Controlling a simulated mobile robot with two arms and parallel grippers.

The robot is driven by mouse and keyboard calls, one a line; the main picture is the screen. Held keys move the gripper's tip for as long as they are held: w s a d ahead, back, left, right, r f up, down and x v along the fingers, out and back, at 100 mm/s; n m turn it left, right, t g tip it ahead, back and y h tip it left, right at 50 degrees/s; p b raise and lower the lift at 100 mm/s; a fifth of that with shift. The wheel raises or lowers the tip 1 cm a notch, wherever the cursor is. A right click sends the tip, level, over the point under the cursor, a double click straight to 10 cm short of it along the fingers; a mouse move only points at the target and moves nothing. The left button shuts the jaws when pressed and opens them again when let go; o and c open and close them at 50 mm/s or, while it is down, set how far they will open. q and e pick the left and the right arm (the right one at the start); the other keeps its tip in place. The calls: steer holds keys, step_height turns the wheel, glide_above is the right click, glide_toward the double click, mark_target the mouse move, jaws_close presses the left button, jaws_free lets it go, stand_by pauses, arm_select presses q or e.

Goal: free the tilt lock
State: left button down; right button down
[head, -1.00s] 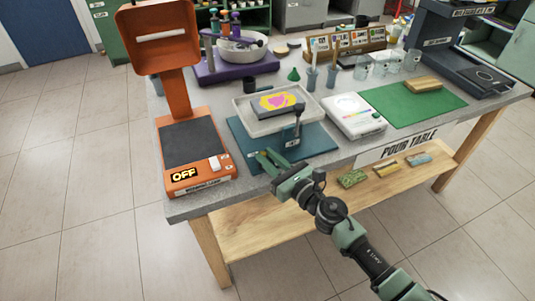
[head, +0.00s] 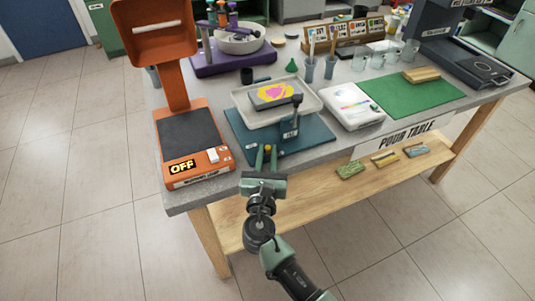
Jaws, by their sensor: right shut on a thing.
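A pale tray (head: 312,103) sits on a teal base (head: 240,127) near the table's front edge. A grey block with a yellow and pink pattern (head: 276,94) lies in the tray. A dark lever (head: 296,102) with a small labelled block (head: 290,130) at its foot stands at the tray's front right. My right gripper (head: 267,150) is at the base's front edge, left of the lever and apart from it. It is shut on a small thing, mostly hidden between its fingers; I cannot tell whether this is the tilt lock. My left gripper is not in view.
An orange machine (head: 190,145) marked OFF stands left of the base. A white device (head: 350,106) and a green mat (head: 412,97) are on the right. Beakers and a purple stand (head: 232,58) are behind. A wooden shelf (head: 310,190) runs below the tabletop.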

steer(key=shift+m+h, duration=0.3)
steer(key=shift+h, duration=0.1)
steer(key=c, duration=1.3)
jaws_free()
steer(key=shift+c, duration=0.2)
steer(key=shift+s+a, duration=0.15)
steer(key=shift+s, duration=0.4)
steer(key=s+a, duration=0.1)
steer(key=s, duration=0.5)
steer(key=shift+s+b, duration=0.3)
steer(key=shift+b, duration=0.1)
steer(key=shift+a, duration=0.1)
